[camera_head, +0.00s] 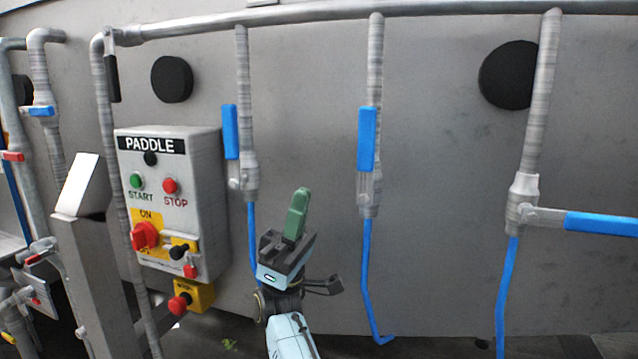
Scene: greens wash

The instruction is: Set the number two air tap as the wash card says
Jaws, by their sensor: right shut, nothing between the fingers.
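Three air taps with blue levers hang on grey pipes along the steel wall. The left tap (231,132) and the middle tap (367,138) have their levers upright, along the pipe. The right tap (600,224) has its lever level, pointing right across the pipe. No number shows on any of them, so I cannot tell which is number two. No wash card can be made out. My right gripper (299,200) has green fingers, shut and empty, pointing up. It appears below and between the left and middle taps, touching neither lever. My left gripper is out of view.
A grey PADDLE control box (150,225) with buttons and a red rotary switch stands left of my right gripper. Blue hoses (370,280) run down from the taps. More pipes and small valves (38,111) crowd the far left. The wall between middle and right taps is clear.

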